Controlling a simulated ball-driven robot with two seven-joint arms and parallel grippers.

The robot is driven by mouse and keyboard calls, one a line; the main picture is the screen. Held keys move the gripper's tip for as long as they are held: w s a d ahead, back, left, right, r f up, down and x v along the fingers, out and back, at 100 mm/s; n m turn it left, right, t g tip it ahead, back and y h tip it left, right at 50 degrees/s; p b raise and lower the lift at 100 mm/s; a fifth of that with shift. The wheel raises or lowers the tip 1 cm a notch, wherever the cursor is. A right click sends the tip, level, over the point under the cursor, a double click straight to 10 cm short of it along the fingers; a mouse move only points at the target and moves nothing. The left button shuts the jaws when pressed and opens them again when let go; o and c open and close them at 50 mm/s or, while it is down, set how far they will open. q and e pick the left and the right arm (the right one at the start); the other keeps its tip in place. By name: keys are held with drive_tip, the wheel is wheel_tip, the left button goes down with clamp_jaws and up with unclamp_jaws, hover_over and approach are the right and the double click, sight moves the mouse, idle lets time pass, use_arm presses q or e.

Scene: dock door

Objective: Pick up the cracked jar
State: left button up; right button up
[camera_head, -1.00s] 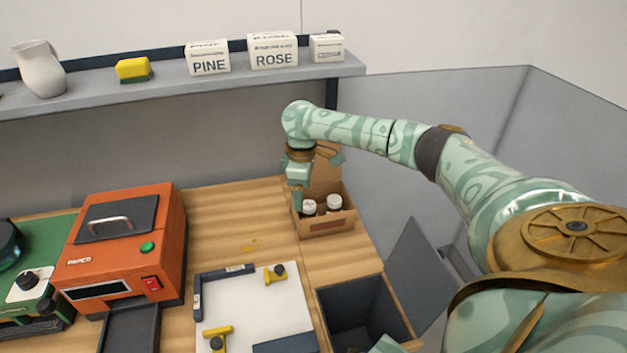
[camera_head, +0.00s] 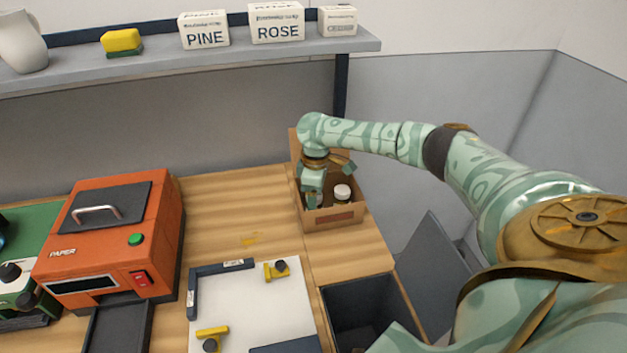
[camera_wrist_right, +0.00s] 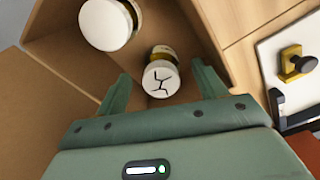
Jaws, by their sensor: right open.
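The cracked jar (camera_wrist_right: 161,79) has a white lid with dark crack lines and stands in an open cardboard box (camera_head: 333,217). In the right wrist view it lies between and just beyond the two fingertips of my right gripper (camera_wrist_right: 163,85), which is open and holds nothing. In the head view my right gripper (camera_head: 313,200) reaches down into the box from above and mostly hides this jar. A second jar with a plain white lid (camera_wrist_right: 106,25) stands beside it in the box; it also shows in the head view (camera_head: 342,194). My left gripper is not in view.
A dark open bin (camera_head: 365,300) stands in front of the box. A white board with yellow clamps (camera_head: 245,305) lies to the left, and an orange paper machine (camera_head: 110,240) stands farther left. A grey shelf (camera_head: 180,66) runs above. Bare wood lies left of the box.

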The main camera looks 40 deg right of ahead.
drive_tip(key=shift+w+f, duration=0.1)
drive_tip(key=shift+f, duration=0.8)
drive_tip(key=shift+r, duration=0.1)
drive_tip(key=c, duration=1.1)
